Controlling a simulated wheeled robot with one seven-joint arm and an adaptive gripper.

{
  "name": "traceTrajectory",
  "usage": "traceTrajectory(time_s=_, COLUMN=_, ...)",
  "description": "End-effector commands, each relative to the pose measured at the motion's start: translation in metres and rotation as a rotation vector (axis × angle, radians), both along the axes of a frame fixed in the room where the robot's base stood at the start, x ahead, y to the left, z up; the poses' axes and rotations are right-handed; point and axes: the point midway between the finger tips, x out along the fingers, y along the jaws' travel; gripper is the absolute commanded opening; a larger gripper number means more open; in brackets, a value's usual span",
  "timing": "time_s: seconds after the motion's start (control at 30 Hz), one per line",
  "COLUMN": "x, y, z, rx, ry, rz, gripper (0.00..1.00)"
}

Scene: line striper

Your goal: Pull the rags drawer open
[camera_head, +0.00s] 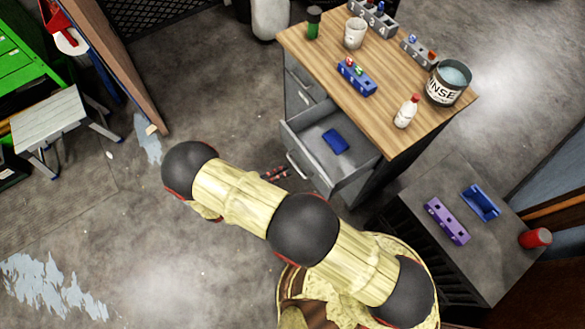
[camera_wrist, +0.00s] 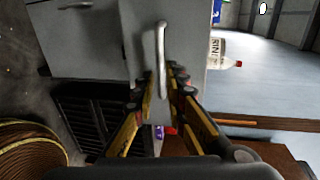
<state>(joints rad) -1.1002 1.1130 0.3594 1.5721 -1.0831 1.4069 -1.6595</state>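A grey cabinet with a wooden top (camera_head: 385,105) stands at upper right in the head view. One of its drawers (camera_head: 345,170) is pulled out, with a blue item (camera_head: 335,141) inside; I can read no label on it. Its bar handle (camera_head: 297,165) is on the front, and the wrist view shows a bar handle (camera_wrist: 161,60) on a grey drawer front. My gripper (camera_head: 276,173) is at that front, partly hidden by my arm. In the wrist view its fingertips (camera_wrist: 162,75) lie either side of the handle, with narrow gaps visible, so it looks partly open.
A closed drawer (camera_head: 304,80) lies beside the open one. The wooden top bears a rinse container (camera_head: 448,82), a white bottle (camera_head: 406,111), a cup and several blocks. A low dark unit (camera_head: 480,250) stands at right. The floor at left is mostly clear.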

Motion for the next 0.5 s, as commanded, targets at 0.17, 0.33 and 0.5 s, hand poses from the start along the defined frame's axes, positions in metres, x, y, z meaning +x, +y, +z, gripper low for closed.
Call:
traceTrajectory(time_s=0.17, x=-0.020, y=0.027, z=0.007, rx=0.000, ry=0.000, rz=0.003, gripper=0.13)
traceTrajectory(time_s=0.33, x=-0.030, y=0.041, z=0.010, rx=-0.001, ry=0.002, rz=0.000, gripper=0.13)
traceTrajectory(time_s=0.5, x=-0.034, y=0.046, z=0.011, rx=-0.002, ry=0.000, rz=-0.001, gripper=0.13)
